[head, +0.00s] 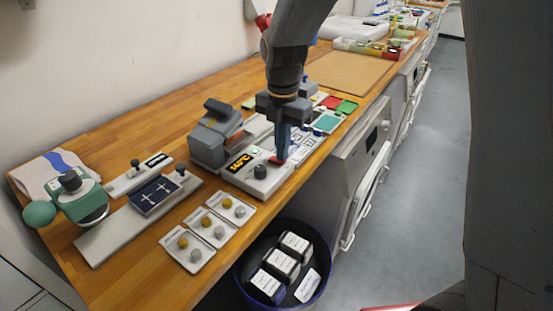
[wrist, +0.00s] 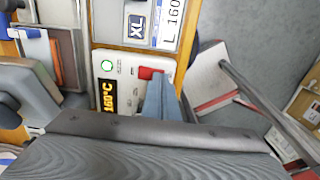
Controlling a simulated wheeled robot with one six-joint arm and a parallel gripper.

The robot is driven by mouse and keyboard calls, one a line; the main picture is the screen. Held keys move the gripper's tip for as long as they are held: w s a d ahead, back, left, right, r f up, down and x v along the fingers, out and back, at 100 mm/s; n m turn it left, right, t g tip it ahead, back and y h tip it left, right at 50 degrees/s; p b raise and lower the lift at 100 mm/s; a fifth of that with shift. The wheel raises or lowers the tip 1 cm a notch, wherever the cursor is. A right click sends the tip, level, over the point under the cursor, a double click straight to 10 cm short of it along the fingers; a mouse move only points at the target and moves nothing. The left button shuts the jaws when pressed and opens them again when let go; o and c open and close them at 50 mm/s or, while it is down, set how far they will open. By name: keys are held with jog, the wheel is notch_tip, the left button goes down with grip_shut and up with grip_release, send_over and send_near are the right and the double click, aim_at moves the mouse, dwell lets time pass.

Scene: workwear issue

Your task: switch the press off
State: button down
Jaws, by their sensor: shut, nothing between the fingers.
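The press (head: 213,140), a grey machine, stands on the wooden bench. Its white control box (head: 247,184) carries a lit orange display (head: 241,163) reading about 160°C, a green light (head: 256,152) and a dark knob (head: 260,171). A red switch (head: 276,160) sits at the box's right end, partly hidden by my fingers in the head view.
Cards with round buttons (head: 226,208) lie left of the control box. A dark bin (head: 244,265) with labelled boxes stands below the bench edge. A green-handled device (head: 75,192) is at the far left. Size labels and coloured patches (head: 327,123) lie beyond my gripper.

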jog(key=shift+f, duration=0.4)
notch_tip(320, 180, up, 7)
jog(key=p, duration=0.5)
dwell(0.6)
dwell(0.3)
